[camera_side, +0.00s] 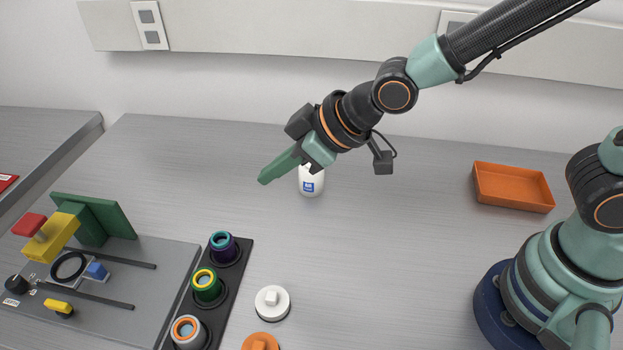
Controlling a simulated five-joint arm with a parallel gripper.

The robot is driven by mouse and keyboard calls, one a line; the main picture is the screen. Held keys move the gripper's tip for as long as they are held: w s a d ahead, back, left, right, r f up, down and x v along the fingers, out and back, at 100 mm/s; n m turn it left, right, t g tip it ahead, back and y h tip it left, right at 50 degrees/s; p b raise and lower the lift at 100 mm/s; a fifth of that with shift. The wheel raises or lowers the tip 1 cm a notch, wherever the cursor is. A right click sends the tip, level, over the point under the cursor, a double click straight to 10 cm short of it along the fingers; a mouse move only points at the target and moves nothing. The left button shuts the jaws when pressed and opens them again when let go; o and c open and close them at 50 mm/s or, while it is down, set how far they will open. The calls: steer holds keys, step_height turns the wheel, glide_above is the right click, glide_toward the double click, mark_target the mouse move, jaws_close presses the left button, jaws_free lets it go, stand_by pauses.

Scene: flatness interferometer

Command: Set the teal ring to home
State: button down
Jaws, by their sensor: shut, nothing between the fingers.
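The teal ring (220,239) shows at the top of a purple cylinder (231,254), which stands in the far place of a black rack (247,244). My gripper (265,180) is in the air above the table, up and to the right of the teal ring in the picture and apart from it. Its green fingers are shut with nothing between them and point down to the left.
The same rack holds a green cylinder (208,290) with a yellow ring and a grey one (188,333) with an orange ring. A grey instrument plate (150,290) is at left. A white bottle (311,183) stands behind my gripper. An orange tray (510,187) is at right.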

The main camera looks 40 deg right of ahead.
steer(key=a, duration=0.1)
steer(key=a+f, duration=0.1)
steer(key=shift+s+a+n+y, duration=0.3)
glide_above(216, 234)
steer(key=s+d, duration=0.2)
steer(key=s, duration=0.1)
step_height(216, 234, down, 7)
steer(key=f, duration=0.2)
steer(key=shift+w+f, duration=0.35)
steer(key=shift+f, duration=0.65)
